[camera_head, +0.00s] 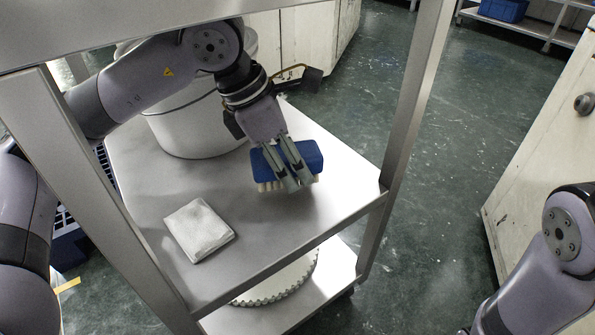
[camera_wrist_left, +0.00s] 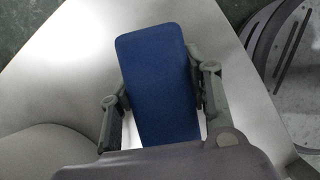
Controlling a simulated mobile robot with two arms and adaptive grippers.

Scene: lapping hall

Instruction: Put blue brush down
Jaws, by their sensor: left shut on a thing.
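The blue brush (camera_head: 308,157) has a blue block and pale bristles that point down. It is at the middle shelf (camera_head: 330,205) of a metal rack, near the right side. My left gripper (camera_head: 291,184) is shut on it from above. I cannot tell whether the bristles touch the shelf. In the left wrist view the brush's flat blue back (camera_wrist_left: 158,80) lies between the two fingers (camera_wrist_left: 160,95). My right gripper is out of view; only part of my right arm shows at the lower right.
A white bucket (camera_head: 190,125) stands at the back of the shelf. A folded white cloth (camera_head: 199,230) lies at the front left. A rack post (camera_head: 408,110) rises right of the brush. A toothed white disc (camera_head: 280,282) lies on the shelf below. Bare shelf lies between cloth and brush.

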